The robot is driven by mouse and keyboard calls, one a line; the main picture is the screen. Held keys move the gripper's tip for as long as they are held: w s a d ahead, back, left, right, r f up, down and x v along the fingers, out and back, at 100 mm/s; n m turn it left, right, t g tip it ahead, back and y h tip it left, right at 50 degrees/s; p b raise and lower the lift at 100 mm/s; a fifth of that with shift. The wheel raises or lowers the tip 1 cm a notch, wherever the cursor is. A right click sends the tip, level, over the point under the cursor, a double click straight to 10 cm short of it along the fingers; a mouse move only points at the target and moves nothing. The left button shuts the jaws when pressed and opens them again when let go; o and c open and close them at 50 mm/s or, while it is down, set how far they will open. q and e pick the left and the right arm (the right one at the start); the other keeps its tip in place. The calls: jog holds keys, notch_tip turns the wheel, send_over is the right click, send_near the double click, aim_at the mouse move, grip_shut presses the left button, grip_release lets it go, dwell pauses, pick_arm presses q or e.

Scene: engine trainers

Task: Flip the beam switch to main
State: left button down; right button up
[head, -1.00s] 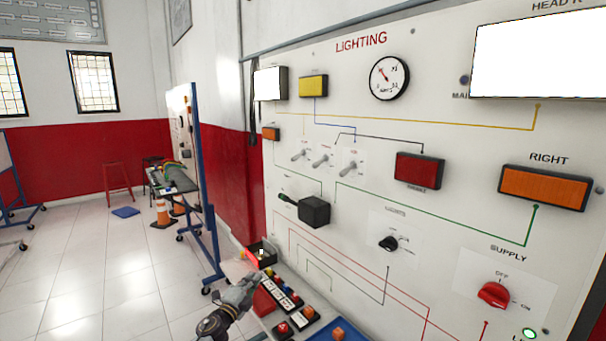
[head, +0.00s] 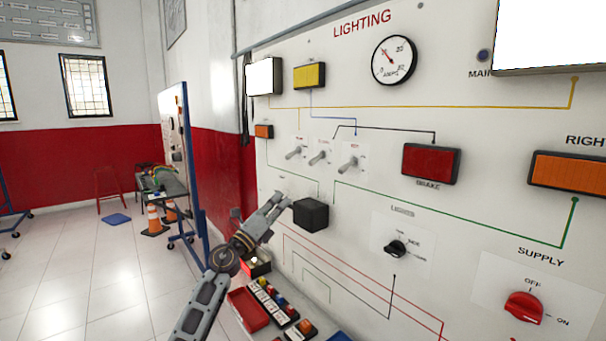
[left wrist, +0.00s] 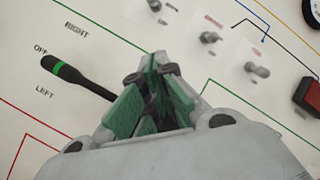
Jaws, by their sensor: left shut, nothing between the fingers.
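Three small metal toggle switches sit in a row on the white lighting panel (head: 470,225): a left toggle (head: 295,153), a middle toggle (head: 320,157) and a right toggle (head: 349,164). Their labels are too small to read, so I cannot tell which is the beam switch. The left wrist view also shows the middle toggle (left wrist: 210,37) and right toggle (left wrist: 257,70). My left gripper (head: 283,203) is shut and empty, below the toggles and apart from them. It also shows shut in the left wrist view (left wrist: 157,70). My right gripper is out of view.
A black stalk (left wrist: 75,76) with a green band, marked RIGHT, OFF and LEFT, lies beside my left gripper. Its black box (head: 311,214) juts from the panel. A rotary lights knob (head: 396,248) and red supply knob (head: 523,307) are lower right. A red tray (head: 248,312) lies below.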

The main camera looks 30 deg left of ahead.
aim_at(292, 154)
pick_arm(q)
jog(key=shift+d+r, duration=0.15)
jog(key=shift+r, duration=0.2)
jog(key=shift+p+x, duration=0.4)
jog(key=shift+x, duration=4.4)
jog(key=shift+w+r, duration=0.15)
jog(key=shift+r, duration=0.2)
jog(key=shift+w+a+r, duration=0.1)
jog(key=shift+a+r, duration=0.45)
jog(key=shift+a, duration=0.15)
jog(key=shift+a+r, duration=0.55)
jog(key=shift+a, duration=0.15)
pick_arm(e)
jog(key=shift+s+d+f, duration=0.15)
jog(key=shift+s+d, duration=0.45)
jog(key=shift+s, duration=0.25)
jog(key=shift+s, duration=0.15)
